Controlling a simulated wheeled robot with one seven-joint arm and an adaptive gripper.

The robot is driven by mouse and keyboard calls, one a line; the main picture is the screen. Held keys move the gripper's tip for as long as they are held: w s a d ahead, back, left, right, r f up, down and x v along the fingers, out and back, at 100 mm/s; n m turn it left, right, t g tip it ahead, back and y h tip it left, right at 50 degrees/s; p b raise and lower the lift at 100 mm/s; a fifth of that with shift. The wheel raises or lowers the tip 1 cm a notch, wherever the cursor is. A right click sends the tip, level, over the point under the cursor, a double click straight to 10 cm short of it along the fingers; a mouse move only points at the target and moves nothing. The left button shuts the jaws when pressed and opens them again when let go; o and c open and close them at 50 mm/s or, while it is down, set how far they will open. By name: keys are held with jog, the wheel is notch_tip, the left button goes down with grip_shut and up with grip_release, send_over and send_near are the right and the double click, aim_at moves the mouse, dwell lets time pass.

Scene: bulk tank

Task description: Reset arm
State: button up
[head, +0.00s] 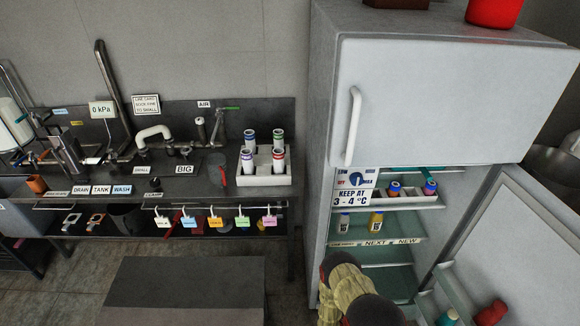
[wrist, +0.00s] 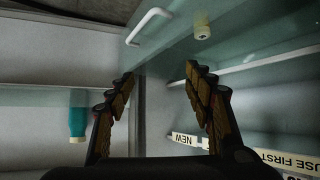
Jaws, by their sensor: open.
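My gripper (wrist: 158,82) is open and empty in the wrist view, its two fingers spread wide with nothing between the tips. Its wrist picture is turned over, with the shelf labels upside down. In the head view my arm shows at the bottom, in front of the open lower compartment of the fridge (head: 430,95); the fingers cannot be made out there. The wrist view shows a glass shelf (wrist: 250,45) beyond the fingers, a teal bottle (wrist: 78,115) at the left and a pale-capped vial (wrist: 201,28) at the top.
The fridge's lower door (head: 510,245) stands open at the right, with bottles in its racks. Small bottles (head: 376,222) stand on the labelled shelf. At the left is a steel bench (head: 105,205) with pipes, a white tube rack (head: 265,178) and hanging coloured tags.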

jog(key=s+a+f+n+g+y, duration=0.3)
jog(key=s+a+f+g+y, duration=0.15)
jog(key=s+a, duration=0.5)
jog(key=w+a+r+n+g+y, duration=0.15)
jog(key=a+r, duration=0.35)
jog(key=r, duration=0.5)
jog(key=w+a+r+n+g+y, duration=0.1)
jog(key=a+r+n+y, duration=0.3)
jog(key=r, duration=0.6)
jog(key=s+r+g+b, duration=0.1)
jog(key=s+r, duration=0.1)
jog(key=r, duration=1.1)
jog(key=s+r+b, duration=0.1)
jog(key=s+r, duration=0.1)
jog(key=r, duration=1.1)
jog(key=s+d+r+t+b, duration=0.1)
jog(key=s+r, duration=0.3)
jog(key=r, duration=0.6)
jog(key=s+d+r+n+t+h+b, duration=0.1)
jog(key=s+d+r+t, duration=0.2)
jog(key=r, duration=0.7)
jog(key=s+d+r+n+t+b, duration=0.1)
jog(key=s+d+r+t, duration=0.1)
jog(key=s+r, duration=0.4)
notch_tip(320, 180, up, 4)
jog(key=shift+s+d+r+t, duration=0.2)
jog(key=shift+s+t, duration=0.15)
jog(key=shift+t, duration=0.35)
jog(key=shift+c, duration=0.2)
